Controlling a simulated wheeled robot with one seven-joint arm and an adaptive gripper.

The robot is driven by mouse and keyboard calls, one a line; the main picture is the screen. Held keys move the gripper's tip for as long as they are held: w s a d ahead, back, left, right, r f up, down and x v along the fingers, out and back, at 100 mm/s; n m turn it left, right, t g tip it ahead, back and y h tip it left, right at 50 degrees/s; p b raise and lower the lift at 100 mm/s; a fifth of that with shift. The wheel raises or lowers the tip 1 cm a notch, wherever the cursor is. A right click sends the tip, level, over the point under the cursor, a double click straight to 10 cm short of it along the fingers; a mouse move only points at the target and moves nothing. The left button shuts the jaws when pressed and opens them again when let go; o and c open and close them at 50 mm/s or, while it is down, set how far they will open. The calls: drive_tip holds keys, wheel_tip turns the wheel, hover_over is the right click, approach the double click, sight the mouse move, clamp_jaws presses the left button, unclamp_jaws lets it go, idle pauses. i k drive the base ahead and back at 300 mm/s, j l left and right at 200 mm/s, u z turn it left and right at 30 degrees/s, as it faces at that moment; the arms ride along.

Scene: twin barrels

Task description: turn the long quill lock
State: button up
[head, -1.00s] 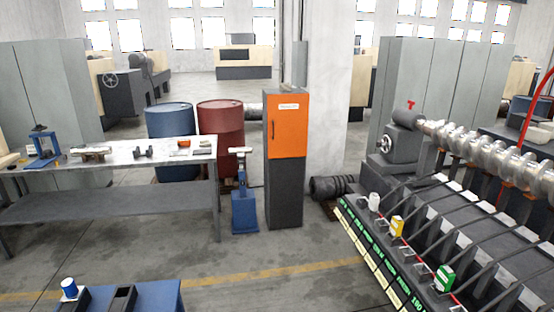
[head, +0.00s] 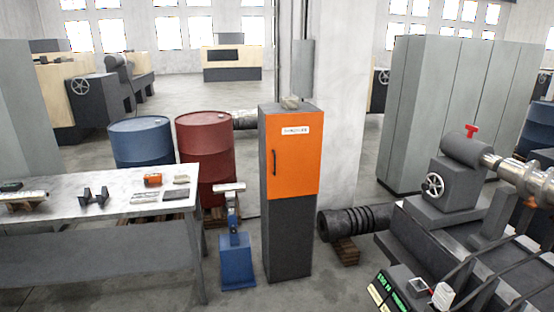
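A red T-shaped handle (head: 472,130) stands upright on top of a dark grey tailstock (head: 455,178) at the right of the head view. I cannot tell whether it is the long quill lock. A light handwheel (head: 433,186) sits on the tailstock's left end. A bright metal quill (head: 488,160) reaches right from the tailstock to a shiny ribbed screw (head: 528,178), cut off by the picture edge. My gripper is not in view.
An orange and grey cabinet (head: 290,190) stands ahead, with a blue stand (head: 237,258) and a workbench (head: 110,192) to its left. A dark ribbed roll (head: 355,220) lies between cabinet and machine. Blue (head: 140,143) and red (head: 207,150) barrels stand behind. Some floor shows near the cabinet.

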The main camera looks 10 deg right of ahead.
sight(472, 129)
drive_tip(key=i+j, duration=0.1)
drive_tip(key=i, duration=0.85)
drive_tip(key=i+z, duration=0.15)
drive_tip(key=i, duration=0.85)
drive_tip(key=i+l+z, duration=0.1)
drive_tip(key=i+z, duration=0.2)
drive_tip(key=z, duration=0.15)
drive_tip(key=i+z, duration=0.25)
drive_tip(key=z, duration=0.2)
drive_tip(key=i+j+z, duration=0.1)
drive_tip(key=i+z, duration=0.3)
drive_tip(key=i+j+z, duration=0.15)
drive_tip(key=z, duration=0.3)
